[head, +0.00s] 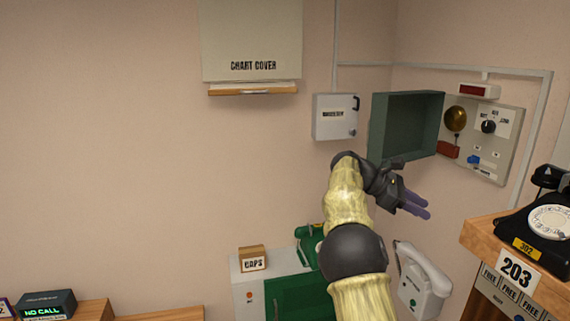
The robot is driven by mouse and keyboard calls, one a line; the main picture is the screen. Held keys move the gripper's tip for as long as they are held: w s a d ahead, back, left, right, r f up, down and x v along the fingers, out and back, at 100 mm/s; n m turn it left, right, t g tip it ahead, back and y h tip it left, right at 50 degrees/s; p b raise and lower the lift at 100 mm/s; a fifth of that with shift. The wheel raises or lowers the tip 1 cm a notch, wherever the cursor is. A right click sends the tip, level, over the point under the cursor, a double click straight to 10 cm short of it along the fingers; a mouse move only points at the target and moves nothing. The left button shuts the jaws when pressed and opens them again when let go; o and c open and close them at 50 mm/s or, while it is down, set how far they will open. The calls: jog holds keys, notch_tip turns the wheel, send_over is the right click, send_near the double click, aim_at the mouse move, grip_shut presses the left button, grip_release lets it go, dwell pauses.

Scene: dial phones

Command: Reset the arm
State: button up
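My arm (360,290), in pale yellow sleeving with dark joints, reaches up from the bottom edge of the head view. My gripper (426,208), with purple fingers, points right and slightly down. It appears in front of the wall below the open green box (405,127), and I see nothing held in it. The two fingers lie close to each other in the picture, and I cannot tell whether they are open or shut. The arm hides part of the green cabinet and wall behind it.
A black dial phone (547,222) stands on a wooden shelf (485,232) at right. A white handset unit (421,281) is below the gripper. A switch panel (487,137) is on the right wall. A CAPS box (253,259) sits lower centre.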

jog(key=s+a+f+m+t+y+b, duration=0.1)
jog(key=s+f+m+y+b, duration=0.2)
jog(key=f, duration=0.6)
jog(key=s+a+f+m+t+y+b, duration=0.1)
jog(key=s+f+t+y+b, duration=0.2)
jog(key=f, duration=0.6)
jog(key=s+a+f+m+y+b, duration=0.3)
jog(key=s+a+f, duration=0.5)
jog(key=s, duration=0.3)
jog(key=s+a+f+m+t+y+b, duration=0.1)
jog(key=s+a+f+m+y+b, duration=0.2)
jog(key=s+a+f+m, duration=0.3)
jog(key=s+a+f, duration=0.1)
jog(key=s+f, duration=0.2)
jog(key=s, duration=0.2)
jog(key=shift+s+a+f+t+y, duration=0.2)
jog(key=shift+s+a+t+y, duration=0.05)
jog(key=shift+a+t+y, duration=0.1)
jog(key=shift+o, duration=0.4)
jog(key=shift+w, duration=0.1)
